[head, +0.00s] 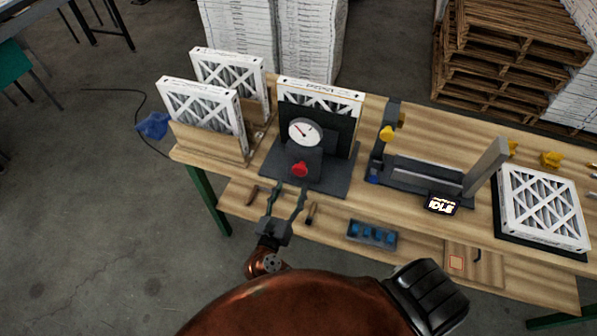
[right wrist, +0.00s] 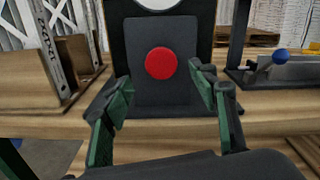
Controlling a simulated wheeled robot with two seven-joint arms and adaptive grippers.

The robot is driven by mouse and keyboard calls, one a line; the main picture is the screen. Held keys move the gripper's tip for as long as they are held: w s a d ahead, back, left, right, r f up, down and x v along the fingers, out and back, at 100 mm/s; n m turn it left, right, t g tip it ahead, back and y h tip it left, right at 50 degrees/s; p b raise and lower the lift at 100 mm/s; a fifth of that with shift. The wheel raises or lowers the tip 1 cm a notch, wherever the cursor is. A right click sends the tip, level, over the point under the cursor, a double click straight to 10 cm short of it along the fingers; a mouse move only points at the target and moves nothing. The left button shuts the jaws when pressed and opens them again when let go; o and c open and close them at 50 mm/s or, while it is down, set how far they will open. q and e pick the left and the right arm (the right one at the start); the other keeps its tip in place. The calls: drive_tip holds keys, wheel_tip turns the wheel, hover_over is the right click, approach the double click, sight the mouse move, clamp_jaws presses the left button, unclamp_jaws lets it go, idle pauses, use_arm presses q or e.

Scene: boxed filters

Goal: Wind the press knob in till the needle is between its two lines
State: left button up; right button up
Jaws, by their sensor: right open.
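The press (head: 340,140) is a dark grey stand with a boxed filter (head: 320,90) in it. Its round white gauge (head: 305,132) has a red needle that points to the upper left; its two lines are too small to make out. The red press knob (head: 299,170) sits below the gauge and shows in the right wrist view (right wrist: 160,63). My right gripper (head: 290,189) is open in front of the knob, its green-sided fingers (right wrist: 162,88) apart, with the knob ahead of and between the tips, not held. My left gripper is not in view.
Boxed filters (head: 205,103) stand in a wooden rack left of the press. Right of it are a grey fixture (head: 425,178), a display reading IDLE (head: 441,204) and a filter lying flat (head: 543,208). A blue-filled tray (head: 372,235) is on the lower shelf.

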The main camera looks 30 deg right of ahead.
sight(299, 171)
drive_tip(key=p+x, duration=0.1)
drive_tip(key=x, duration=0.6)
drive_tip(key=shift+w+d, duration=0.15)
drive_tip(key=shift+d, duration=0.15)
drive_tip(key=shift+c, duration=0.3)
drive_tip(key=c, duration=1.1)
